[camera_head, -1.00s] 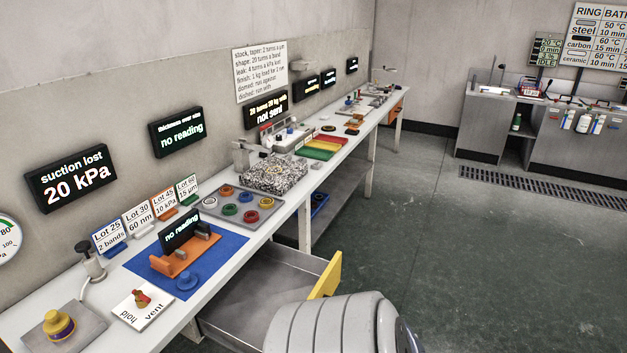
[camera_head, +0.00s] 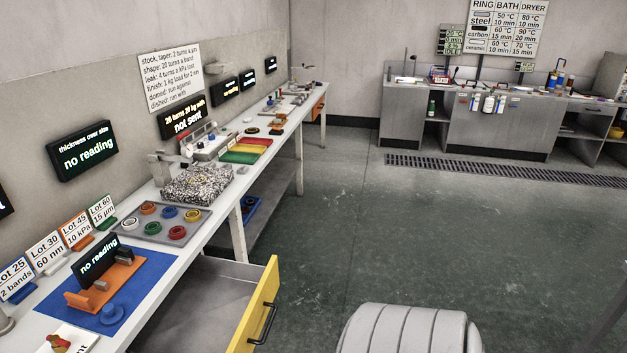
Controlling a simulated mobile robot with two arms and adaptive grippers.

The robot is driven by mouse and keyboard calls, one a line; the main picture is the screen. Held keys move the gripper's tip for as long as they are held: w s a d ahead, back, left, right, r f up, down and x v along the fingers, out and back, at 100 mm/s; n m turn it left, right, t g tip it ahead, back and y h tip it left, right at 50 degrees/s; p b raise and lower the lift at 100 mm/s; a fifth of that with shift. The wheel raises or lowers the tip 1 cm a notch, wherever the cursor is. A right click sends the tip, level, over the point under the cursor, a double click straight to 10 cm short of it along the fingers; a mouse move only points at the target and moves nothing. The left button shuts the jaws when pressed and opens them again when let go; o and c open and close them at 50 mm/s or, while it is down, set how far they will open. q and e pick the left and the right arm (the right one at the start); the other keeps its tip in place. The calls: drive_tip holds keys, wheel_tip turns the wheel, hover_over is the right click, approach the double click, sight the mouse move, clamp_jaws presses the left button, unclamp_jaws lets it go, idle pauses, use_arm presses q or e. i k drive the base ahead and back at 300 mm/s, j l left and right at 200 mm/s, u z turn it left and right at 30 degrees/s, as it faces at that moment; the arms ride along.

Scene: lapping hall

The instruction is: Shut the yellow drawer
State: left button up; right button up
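The yellow drawer (camera_head: 254,312) stands pulled out from under the long white bench. Its yellow front panel with a dark bar handle (camera_head: 263,324) faces right, and its grey inside looks empty where it shows. The near part of the drawer is cut off by the bottom edge of the picture. A rounded pale grey part of my own body stands to the right of the drawer, apart from it in the picture. Neither of my grippers is in view.
The white bench (camera_head: 222,197) runs along the left wall, with a blue mat (camera_head: 150,277), a tray of coloured rings (camera_head: 159,236) and a speckled block on it. A blue bin (camera_head: 252,208) sits on the lower shelf. Green floor right of the drawer is clear.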

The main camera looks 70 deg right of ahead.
sight(217, 304)
drive_tip(key=i+l+z, duration=0.1)
drive_tip(key=z, duration=0.3)
drive_tip(key=i+l+z, duration=0.15)
drive_tip(key=z, duration=0.25)
drive_tip(key=i+l+z, duration=0.1)
drive_tip(key=z, duration=0.3)
drive_tip(key=i+z, duration=0.2)
drive_tip(key=z, duration=0.2)
drive_tip(key=i, duration=0.25)
